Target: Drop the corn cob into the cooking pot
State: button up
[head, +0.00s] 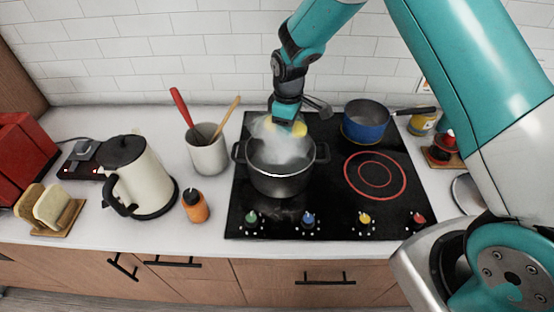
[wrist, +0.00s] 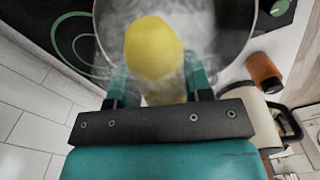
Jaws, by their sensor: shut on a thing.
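The yellow corn cob (wrist: 153,50) is held between the two fingers of my gripper (wrist: 158,85) in the wrist view. In the head view a bit of the yellow cob (head: 299,129) shows at my gripper (head: 285,124). The dark cooking pot (head: 279,183) stands on the black cooktop. Steam rises from it and blurs its inside. My gripper is shut on the cob over the back part of the pot's mouth. The pot's rim (wrist: 247,44) also shows behind the cob in the wrist view. Steam hides the cob's lower end in the head view.
A blue pan (head: 366,124) stands on the cooktop (head: 335,215) right of the pot. A white utensil holder (head: 207,152), an orange bottle (head: 195,206) and a cream kettle (head: 143,180) stand to the left. A tiled wall (head: 150,60) is close behind.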

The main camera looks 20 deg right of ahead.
notch_tip(320, 180, down, 6)
jog(key=b, duration=0.3)
jog(key=shift+b, duration=0.35)
jog(key=o, duration=1.1)
notch_tip(320, 180, up, 18)
jog(key=b, duration=0.5)
jog(key=shift+f, duration=0.25)
jog(key=s+a+m+y+b, duration=0.1)
jog(key=s, duration=0.9)
jog(key=s+a+m+y+b, duration=0.1)
jog(key=s+a, duration=0.1)
jog(key=s, duration=0.8)
jog(key=s+a+m+y+b, duration=0.1)
jog(key=s+a+y, duration=0.1)
jog(key=s, duration=0.8)
jog(key=shift+s+r+m, duration=0.15)
jog(key=shift+s+m, duration=0.15)
jog(key=shift+s, duration=0.05)
